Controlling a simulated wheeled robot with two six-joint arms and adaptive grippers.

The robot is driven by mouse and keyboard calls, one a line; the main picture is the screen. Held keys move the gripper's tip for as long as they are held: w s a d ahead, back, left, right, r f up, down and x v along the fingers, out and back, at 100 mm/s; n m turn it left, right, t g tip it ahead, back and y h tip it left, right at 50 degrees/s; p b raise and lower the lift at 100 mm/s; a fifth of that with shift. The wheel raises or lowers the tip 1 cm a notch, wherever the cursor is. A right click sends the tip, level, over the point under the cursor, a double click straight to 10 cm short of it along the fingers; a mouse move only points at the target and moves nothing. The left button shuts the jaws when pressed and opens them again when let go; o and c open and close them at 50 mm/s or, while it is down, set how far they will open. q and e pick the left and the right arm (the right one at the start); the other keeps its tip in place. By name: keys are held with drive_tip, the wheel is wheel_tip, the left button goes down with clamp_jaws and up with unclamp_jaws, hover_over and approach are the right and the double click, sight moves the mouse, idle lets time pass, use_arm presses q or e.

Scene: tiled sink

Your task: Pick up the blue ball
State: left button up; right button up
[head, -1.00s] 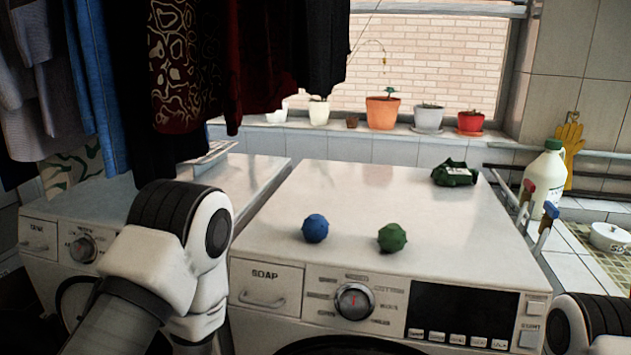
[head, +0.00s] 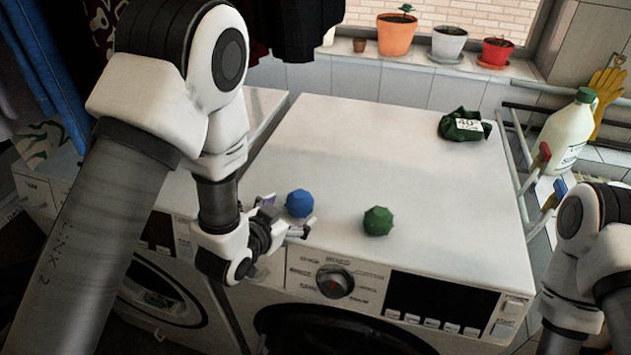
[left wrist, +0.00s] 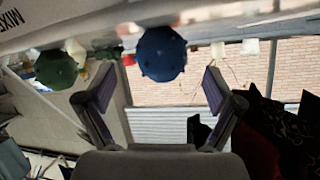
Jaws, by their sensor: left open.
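The blue ball (head: 299,204) sits on the white washing machine top near its front left edge. My left gripper (head: 288,216) is at the front left of the machine, close beside the blue ball. In the left wrist view the open fingers (left wrist: 158,92) are spread apart, and the blue ball (left wrist: 162,54) shows beyond and between them, with nothing held. I cannot tell if a finger touches the ball. My right arm shows at the right edge, but its gripper is out of view.
A green ball (head: 378,221) sits right of the blue one; it also shows in the left wrist view (left wrist: 56,69). A dark green packet (head: 464,125) lies at the machine's back right. A white bottle (head: 568,132) stands further right. The machine top's middle is clear.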

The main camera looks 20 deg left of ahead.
sight(300, 202)
use_arm(q)
drive_tip(key=w+p, duration=0.2)
drive_tip(key=p, duration=0.1)
drive_tip(key=shift+d+r, duration=0.15)
drive_tip(key=x, duration=0.3)
drive_tip(key=shift+w+d+f, duration=0.1)
drive_tip(key=shift+w+f, duration=0.1)
drive_tip(key=shift+f, duration=0.2)
drive_tip(key=shift+w+f, duration=0.2)
drive_tip(key=shift+w, duration=0.05)
drive_tip(key=shift+s+r, duration=0.15)
drive_tip(key=shift+s, duration=0.1)
drive_tip(key=c, duration=0.4)
drive_tip(key=shift+s+r, duration=0.1)
drive_tip(key=shift+s, duration=0.05)
drive_tip(key=c, duration=0.6)
drive_tip(key=shift+c, duration=1.3)
use_arm(e)
drive_tip(key=r, duration=0.2)
drive_tip(key=s+r, duration=0.1)
drive_tip(key=r, duration=0.1)
drive_tip(key=shift+s+a, duration=0.15)
